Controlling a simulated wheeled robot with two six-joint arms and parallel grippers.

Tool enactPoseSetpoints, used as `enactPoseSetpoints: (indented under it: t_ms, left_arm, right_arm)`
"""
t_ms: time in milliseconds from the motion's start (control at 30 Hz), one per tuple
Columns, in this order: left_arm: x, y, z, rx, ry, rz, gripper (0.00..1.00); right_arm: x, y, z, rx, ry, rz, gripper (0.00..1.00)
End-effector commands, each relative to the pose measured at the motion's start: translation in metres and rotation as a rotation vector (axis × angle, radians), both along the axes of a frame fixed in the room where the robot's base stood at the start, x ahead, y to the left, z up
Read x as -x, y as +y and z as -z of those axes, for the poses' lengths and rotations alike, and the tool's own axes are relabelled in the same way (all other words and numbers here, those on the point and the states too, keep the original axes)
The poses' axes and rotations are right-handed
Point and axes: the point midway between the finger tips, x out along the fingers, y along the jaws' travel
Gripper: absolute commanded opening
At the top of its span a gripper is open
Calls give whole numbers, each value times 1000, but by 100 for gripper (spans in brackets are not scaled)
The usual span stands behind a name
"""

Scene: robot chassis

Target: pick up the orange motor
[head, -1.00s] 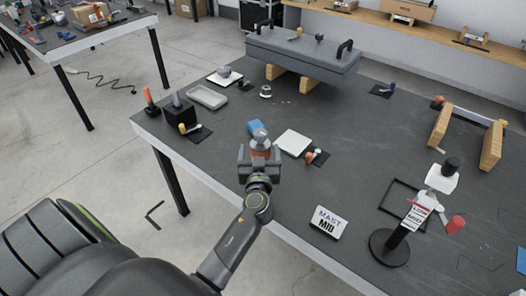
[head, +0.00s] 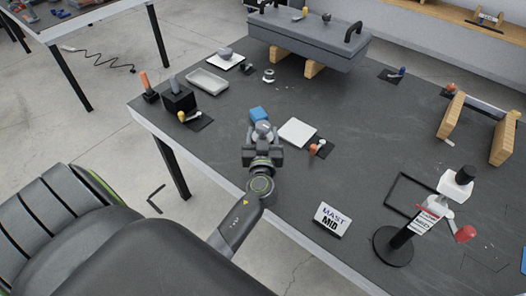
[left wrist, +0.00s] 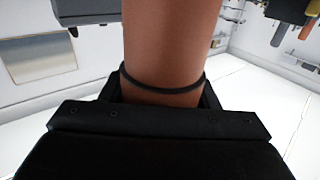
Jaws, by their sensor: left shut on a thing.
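The orange motor (left wrist: 170,40) fills the middle of the left wrist view as an orange-brown cylinder with a dark ring near its lower end. My left gripper (left wrist: 163,105) is shut on it. In the head view my left gripper (head: 262,150) is over the near edge of the table. A rounded grey top (head: 263,130) shows just beyond its jaws, and the orange body is mostly hidden there. I cannot tell whether the motor touches the table. My right gripper is in neither view.
A blue block (head: 259,115) stands just behind the gripper. A white plate (head: 297,131) and a small orange-handled tool (head: 318,148) lie to its right. A grey tray (head: 207,80) lies back left.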

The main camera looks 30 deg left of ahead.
Motion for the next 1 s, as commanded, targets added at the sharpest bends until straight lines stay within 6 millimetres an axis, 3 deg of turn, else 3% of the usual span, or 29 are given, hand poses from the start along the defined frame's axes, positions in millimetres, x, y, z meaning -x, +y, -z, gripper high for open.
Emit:
enactPoseSetpoints:
  t_ms: [33, 233, 667, 1000]
  left_arm:
    - [0, 0, 0, 0, 0, 0, 24]
    - [0, 0, 0, 0, 0, 0, 0]
    - [-1, 0, -11, -2, -6, -1, 0]
    - [-1, 0, -65, -1, -10, 1, 0]
  right_arm:
    - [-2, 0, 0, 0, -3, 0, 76]
    - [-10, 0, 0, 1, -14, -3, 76]
    - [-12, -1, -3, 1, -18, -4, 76]
    - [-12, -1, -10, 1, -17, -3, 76]
